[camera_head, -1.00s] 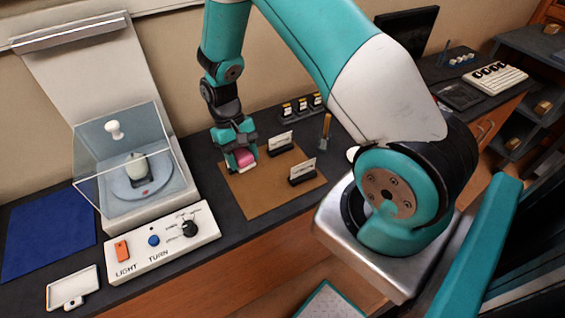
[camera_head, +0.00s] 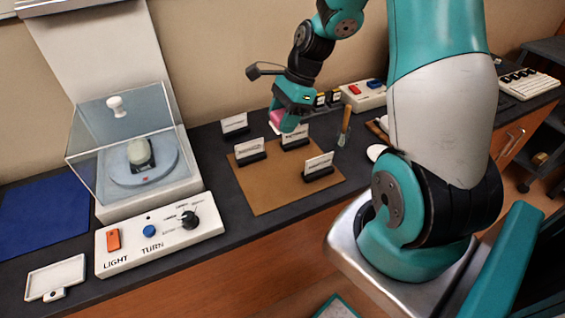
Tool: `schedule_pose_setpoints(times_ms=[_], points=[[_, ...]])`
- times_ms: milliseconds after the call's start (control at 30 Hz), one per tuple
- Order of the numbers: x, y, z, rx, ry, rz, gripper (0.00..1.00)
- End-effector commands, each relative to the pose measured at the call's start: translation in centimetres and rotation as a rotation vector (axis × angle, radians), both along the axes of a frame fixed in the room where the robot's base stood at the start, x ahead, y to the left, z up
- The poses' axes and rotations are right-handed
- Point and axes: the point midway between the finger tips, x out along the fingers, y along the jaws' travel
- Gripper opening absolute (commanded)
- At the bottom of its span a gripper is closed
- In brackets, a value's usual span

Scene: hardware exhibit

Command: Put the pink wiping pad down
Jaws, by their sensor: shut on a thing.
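The pink wiping pad (camera_head: 278,117) is held in my gripper (camera_head: 286,122), which is shut on it, above the counter behind the brown mat (camera_head: 265,198). The fingers hide part of the pad. The gripper is just above and behind a card in a dark holder (camera_head: 295,138); I cannot tell whether they touch. The pad appears raised off the surface.
Other card holders stand at the mat's back left (camera_head: 250,151) and right (camera_head: 318,166), and behind the mat (camera_head: 234,125). A wooden-handled brush (camera_head: 345,124) stands to the right. A clear case (camera_head: 130,140) is at left. The mat's front is bare.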

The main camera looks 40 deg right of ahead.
Motion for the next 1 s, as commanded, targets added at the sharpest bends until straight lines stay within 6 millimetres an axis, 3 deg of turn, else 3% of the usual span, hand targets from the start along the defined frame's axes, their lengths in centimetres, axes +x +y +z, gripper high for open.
schedule_pose_setpoints(times_ms=[100,300,733,1000], points=[[-0.1,0.1,-3.7,0.004,0.007,0.002,0.3],[-0.1,0.1,-8.3,0.002,0.004,0.003,0.3],[0.0,0.1,-13.3,0.0,0.002,0.004,0.3],[0.0,0.0,-13.7,-0.001,-0.001,0.004,0.3]])
